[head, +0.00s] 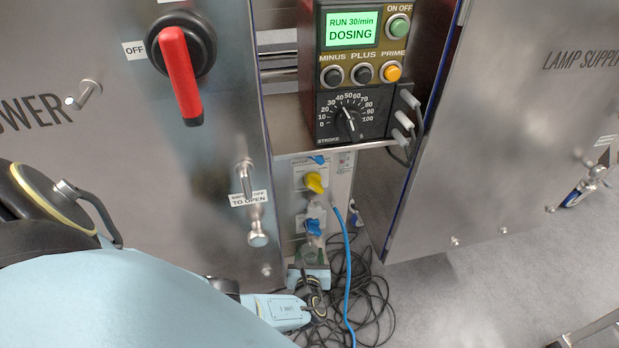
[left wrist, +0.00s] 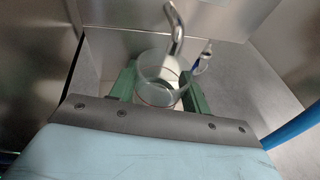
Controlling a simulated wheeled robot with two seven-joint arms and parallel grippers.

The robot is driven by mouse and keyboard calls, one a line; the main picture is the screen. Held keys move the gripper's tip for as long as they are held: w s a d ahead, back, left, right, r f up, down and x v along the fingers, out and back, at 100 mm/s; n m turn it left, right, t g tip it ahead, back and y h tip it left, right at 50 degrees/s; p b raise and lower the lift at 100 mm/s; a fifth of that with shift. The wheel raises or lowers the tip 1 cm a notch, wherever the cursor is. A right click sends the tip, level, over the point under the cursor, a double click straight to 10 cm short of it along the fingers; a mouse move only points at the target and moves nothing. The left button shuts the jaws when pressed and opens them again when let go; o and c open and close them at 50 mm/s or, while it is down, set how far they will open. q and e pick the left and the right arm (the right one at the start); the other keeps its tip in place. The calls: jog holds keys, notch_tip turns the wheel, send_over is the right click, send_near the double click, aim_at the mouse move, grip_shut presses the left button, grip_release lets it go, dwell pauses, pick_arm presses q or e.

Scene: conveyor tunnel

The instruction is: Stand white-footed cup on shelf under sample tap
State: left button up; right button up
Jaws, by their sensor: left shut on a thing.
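A clear cup (head: 310,254) is between the fingers of my left gripper (head: 309,281), low in the gap between the cabinet doors. In the left wrist view the cup (left wrist: 158,84) is between the green fingers of the left gripper (left wrist: 158,92), with a pale bottom. A curved metal spout (left wrist: 177,30) overlaps the cup's mouth in that view; I cannot tell whether it touches. In the head view a blue-handled tap (head: 313,227) is right above the cup, and a yellow-handled tap (head: 315,183) is higher up. I cannot make out the shelf under the cup. My right gripper is not in view.
Steel doors stand left (head: 200,190) and right (head: 480,150) of the gap. A dosing unit (head: 351,75) sits above the taps. A blue hose (head: 348,275) and tangled black cables (head: 375,305) lie just right of the left gripper.

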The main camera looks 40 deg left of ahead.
pick_arm(q)
jog(key=shift+w+a+r, duration=0.25)
jog(key=shift+w+a, duration=0.05)
jog(key=shift+s+f, duration=0.1)
jog(key=shift+f, duration=0.25)
dwell(0.3)
